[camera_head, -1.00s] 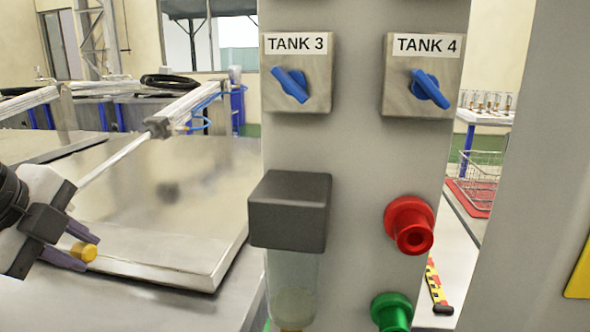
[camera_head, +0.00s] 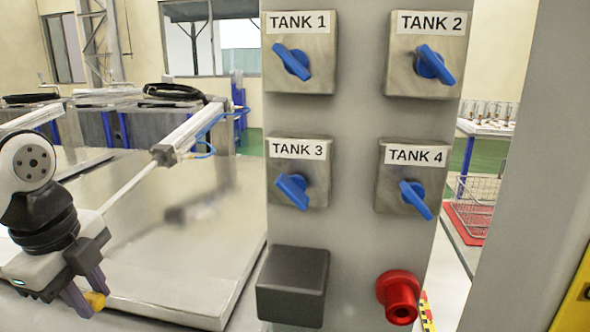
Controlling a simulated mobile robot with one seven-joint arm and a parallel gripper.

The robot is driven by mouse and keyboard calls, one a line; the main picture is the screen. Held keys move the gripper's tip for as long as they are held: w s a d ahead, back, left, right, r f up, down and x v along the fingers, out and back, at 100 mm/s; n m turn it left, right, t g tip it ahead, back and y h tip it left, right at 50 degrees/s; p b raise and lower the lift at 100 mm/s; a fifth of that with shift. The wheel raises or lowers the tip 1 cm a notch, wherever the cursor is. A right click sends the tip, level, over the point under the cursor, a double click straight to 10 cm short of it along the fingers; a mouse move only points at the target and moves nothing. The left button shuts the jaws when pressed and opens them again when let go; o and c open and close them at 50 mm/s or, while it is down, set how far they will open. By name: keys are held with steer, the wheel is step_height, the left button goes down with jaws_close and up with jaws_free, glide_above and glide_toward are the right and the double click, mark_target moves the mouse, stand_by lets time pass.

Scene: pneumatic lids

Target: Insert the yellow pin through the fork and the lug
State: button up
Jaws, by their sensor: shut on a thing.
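My gripper (camera_head: 88,295) is at the lower left, pointing down, shut on the yellow pin (camera_head: 95,301). Only a short part of the pin shows between the fingertips; the rest is hidden by the fingers. A pneumatic cylinder (camera_head: 192,130) with a blue hose slopes down behind the gripper. Its rod (camera_head: 130,185) runs toward a grey metal lid (camera_head: 190,230). The fork and the lug at the rod's lower end are hidden behind my arm, so I cannot tell how they line up.
A grey control column with blue knobs (camera_head: 292,62), a black box (camera_head: 292,287) and a red button (camera_head: 399,297) stands close on the right. Further right are a wire basket (camera_head: 478,215) on a red mat and a white table (camera_head: 490,128).

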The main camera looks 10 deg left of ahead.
mark_target(92, 295)
step_height(92, 295, up, 11)
steer(key=p, duration=1)
steer(key=w+a+f+t+b, duration=0.2)
steer(key=w+f+t+b, duration=0.1)
steer(key=f+b, duration=0.1)
steer(key=w+a+f+t+b, duration=0.2)
steer(key=w+f+t+b, duration=0.1)
steer(key=f, duration=0.3)
steer(key=w+a+f+t+b, duration=0.2)
steer(key=w+f+t+b, duration=0.1)
steer(key=f+b, duration=0.2)
steer(key=shift+a+f+t+h+b, duration=0.2)
steer(key=shift+f+t+h+b, duration=0.05)
steer(key=shift+t+h+b, duration=0.15)
steer(key=shift+a, duration=0.15)
steer(key=shift+f, duration=0.1)
